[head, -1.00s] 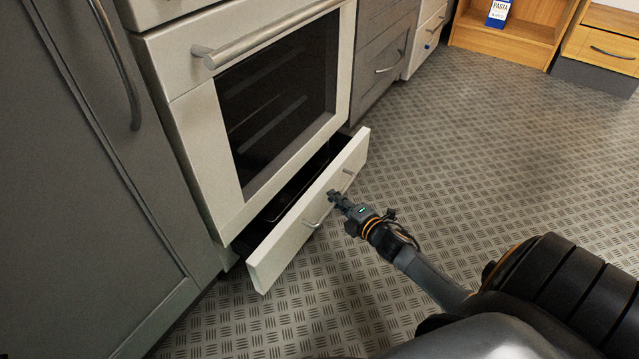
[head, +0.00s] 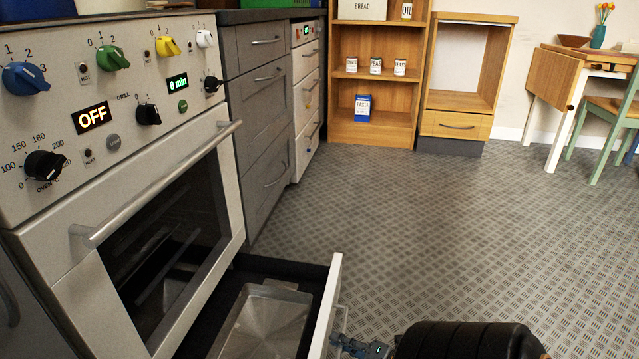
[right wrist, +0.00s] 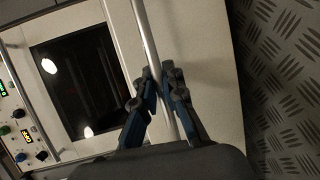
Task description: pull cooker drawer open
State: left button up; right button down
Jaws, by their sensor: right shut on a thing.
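The cooker drawer (head: 325,308) stands pulled out from the bottom of the white cooker (head: 70,245). A metal tray (head: 262,318) lies inside its dark interior. My right gripper (head: 342,345) is at the outer side of the drawer front, low in the head view and partly cut off by the lower edge. In the right wrist view my right gripper (right wrist: 160,78) has its fingers closed around the bar handle (right wrist: 147,38) of the white drawer front (right wrist: 195,55). The oven door above is shut. My left gripper is in neither view.
Grey cabinets (head: 262,110) run on beyond the cooker. A wooden shelf unit (head: 375,130) with jars and a pasta box (head: 362,108) stands at the back. A folding table (head: 560,85) and green chair (head: 607,120) are at the right. The metal-patterned floor (head: 430,220) is clear.

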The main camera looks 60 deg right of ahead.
jog(key=shift+s+d, duration=0.2)
jog(key=shift+s, duration=0.4)
jog(key=shift+s+d, duration=0.15)
jog(key=shift+s, duration=0.4)
jog(key=c, duration=1.4)
grip_release()
jog(key=s+r, duration=0.2)
jog(key=s, duration=0.9)
jog(key=shift+s, duration=0.35)
jog(key=shift+r, duration=0.1)
jog(key=shift+r, duration=0.1)
